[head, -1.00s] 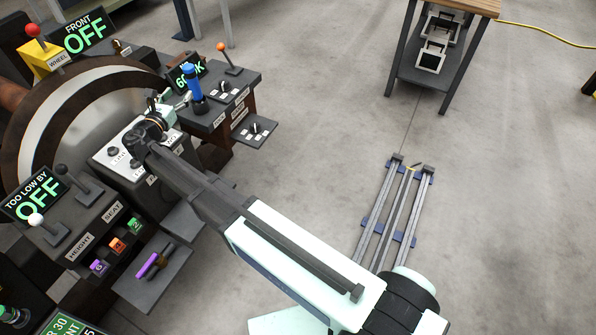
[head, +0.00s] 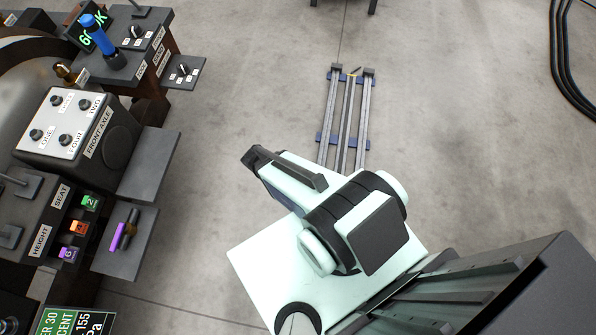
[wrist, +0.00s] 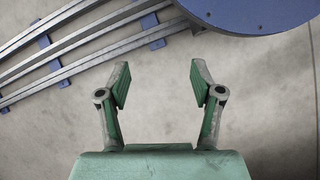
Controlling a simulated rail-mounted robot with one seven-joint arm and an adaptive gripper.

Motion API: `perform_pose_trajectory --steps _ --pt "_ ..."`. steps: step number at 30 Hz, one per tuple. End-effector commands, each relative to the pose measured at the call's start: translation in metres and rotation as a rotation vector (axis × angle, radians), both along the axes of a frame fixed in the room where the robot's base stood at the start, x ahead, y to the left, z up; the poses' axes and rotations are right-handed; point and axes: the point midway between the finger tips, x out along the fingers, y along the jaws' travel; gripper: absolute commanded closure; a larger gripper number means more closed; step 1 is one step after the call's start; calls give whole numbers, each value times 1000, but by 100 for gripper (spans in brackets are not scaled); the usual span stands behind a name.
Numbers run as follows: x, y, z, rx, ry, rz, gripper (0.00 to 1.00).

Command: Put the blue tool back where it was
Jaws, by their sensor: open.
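The blue tool (head: 93,33) stands nearly upright on the dark console top at the upper left of the head view, its lower end in a dark round collar. My gripper (wrist: 159,78) is open and empty in the wrist view, with bare floor between its green-padded fingers. It is away from the blue tool, which does not show in the wrist view. In the head view my arm is folded over the floor right of the console, and the fingers cannot be made out.
The front axle box (head: 65,125) with several knobs stands below the blue tool. A purple-handled item (head: 118,235) lies on a small dark shelf. Floor rails (head: 345,125) run beyond my arm. Black cables (head: 568,60) lie at the far right.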

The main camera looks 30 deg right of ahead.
Motion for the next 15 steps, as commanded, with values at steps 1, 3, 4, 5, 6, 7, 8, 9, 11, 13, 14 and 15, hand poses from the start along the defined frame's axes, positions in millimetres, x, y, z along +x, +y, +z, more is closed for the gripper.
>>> perform_pose_trajectory --steps 1,3,4,5,6,7,8,9,11,13,14,15 --pt "-34 1 1 15 29 -113 34" --pt "-65 8 0 31 60 -254 34" --pt "-75 11 0 36 71 -305 34" --pt "-85 14 0 39 82 -349 34" --pt "-94 17 0 43 94 -400 34" --pt "-100 19 0 45 102 -430 34" --pt "-104 21 0 45 108 -455 34" --pt "-108 23 1 48 115 -479 34" --pt "-111 25 1 48 120 -500 34" --pt "-112 25 0 48 122 -509 34" --pt "-112 25 0 49 121 -509 34" --pt "-112 25 0 48 120 -508 34"
